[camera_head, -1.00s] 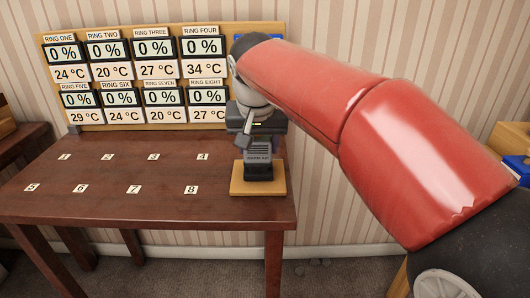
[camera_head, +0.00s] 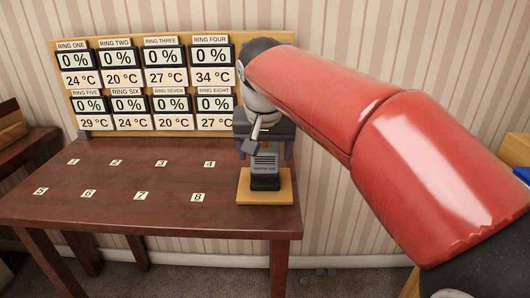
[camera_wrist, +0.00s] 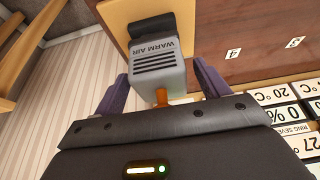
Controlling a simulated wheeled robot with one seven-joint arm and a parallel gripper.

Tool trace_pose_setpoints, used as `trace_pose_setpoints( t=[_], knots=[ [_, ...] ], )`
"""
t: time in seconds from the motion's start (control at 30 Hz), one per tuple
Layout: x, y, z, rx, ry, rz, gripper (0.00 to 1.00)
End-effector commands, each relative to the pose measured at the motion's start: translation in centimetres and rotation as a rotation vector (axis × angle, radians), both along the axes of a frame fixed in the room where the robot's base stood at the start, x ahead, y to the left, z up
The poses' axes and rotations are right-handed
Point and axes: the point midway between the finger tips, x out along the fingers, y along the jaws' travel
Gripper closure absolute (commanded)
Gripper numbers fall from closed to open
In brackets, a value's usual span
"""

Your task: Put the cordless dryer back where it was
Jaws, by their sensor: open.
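The cordless dryer (camera_head: 264,162) is a grey box marked WARM AIR with dark slots and an orange piece at its top. It stands upright in a black holder (camera_head: 265,183) on a light wooden base (camera_head: 246,196) at the table's right end. In the wrist view the dryer (camera_wrist: 158,62) lies between the purple fingers of my open gripper (camera_wrist: 160,84), with a gap visible on each side. In the head view my gripper (camera_head: 265,148) is right above the dryer, pointing down, and partly hides its top.
The brown table (camera_head: 100,205) has number cards 1 to 8 and is otherwise clear. A board (camera_head: 150,128) of percent and temperature displays, all at 0 %, stands behind it, close to my gripper. A side table (camera_head: 22,150) is at far left.

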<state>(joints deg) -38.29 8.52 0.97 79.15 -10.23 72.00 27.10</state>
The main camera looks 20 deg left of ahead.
Motion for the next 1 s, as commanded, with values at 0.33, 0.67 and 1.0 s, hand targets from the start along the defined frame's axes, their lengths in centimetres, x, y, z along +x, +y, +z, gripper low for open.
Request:
trace_pose_setpoints(
  t=[0.33,0.67,1.0],
  knots=[
    [-2.7,-0.7,7.0,0.002,-0.004,-0.001,0.26],
    [-4.1,-1.0,10.1,0.000,0.000,0.000,0.26],
    [-4.2,-3.2,9.9,-0.002,-0.005,-0.012,0.26]
  ],
)
